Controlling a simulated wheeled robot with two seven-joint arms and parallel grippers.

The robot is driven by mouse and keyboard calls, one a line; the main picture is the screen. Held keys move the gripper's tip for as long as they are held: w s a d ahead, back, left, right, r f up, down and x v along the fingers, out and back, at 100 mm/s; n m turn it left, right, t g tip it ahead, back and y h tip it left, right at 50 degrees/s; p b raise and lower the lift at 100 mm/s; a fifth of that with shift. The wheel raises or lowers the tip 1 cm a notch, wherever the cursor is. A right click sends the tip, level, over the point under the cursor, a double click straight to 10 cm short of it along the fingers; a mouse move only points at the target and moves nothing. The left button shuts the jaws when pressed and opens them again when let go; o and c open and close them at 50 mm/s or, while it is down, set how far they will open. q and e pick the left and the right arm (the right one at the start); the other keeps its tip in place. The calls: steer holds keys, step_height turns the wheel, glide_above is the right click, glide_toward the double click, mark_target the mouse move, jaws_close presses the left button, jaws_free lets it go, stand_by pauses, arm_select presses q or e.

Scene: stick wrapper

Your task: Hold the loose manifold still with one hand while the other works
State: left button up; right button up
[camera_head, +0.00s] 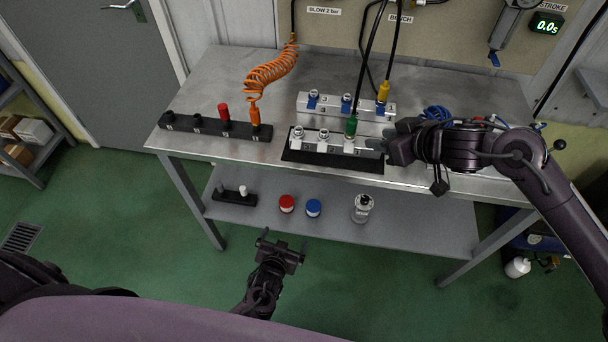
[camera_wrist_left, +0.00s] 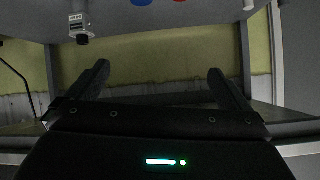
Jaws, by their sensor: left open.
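A silver manifold block (camera_head: 312,146) with numbered ports lies on a black mat (camera_head: 330,160) at the bench's front edge. A green plug (camera_head: 351,127) on a black hose stands at one of its right-hand ports. My right gripper (camera_head: 382,146) is at the block's right end; whether its fingers are closed on it is unclear. A second silver manifold (camera_head: 330,107) with blue fittings and a yellow plug (camera_head: 383,91) stands behind. My left gripper (camera_head: 280,243) is open and empty, low in front of the bench; its spread fingers also show in the left wrist view (camera_wrist_left: 163,85).
A black holder (camera_head: 180,122) with a red plug (camera_head: 224,112) and an orange plug (camera_head: 254,115) on a coiled orange hose (camera_head: 272,72) stands left on the bench. Blue tubing (camera_head: 437,113) lies behind my right gripper.

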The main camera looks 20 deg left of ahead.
arm_select(q)
steer(key=w+d+r+n+t+y, duration=0.1)
steer(key=w+d+r+n+t, duration=0.2)
steer(key=r, duration=0.8)
steer(key=w+d+r+t+y, duration=0.1)
steer(key=w+r+t, duration=0.35)
steer(key=r, duration=0.75)
steer(key=shift+g, duration=0.65)
steer(key=w, duration=0.5)
steer(key=w+a, duration=0.1)
steer(key=w, duration=0.2)
steer(key=shift+w+a+f, duration=0.1)
steer(key=shift+w, duration=0.2)
steer(key=shift+c, duration=0.4)
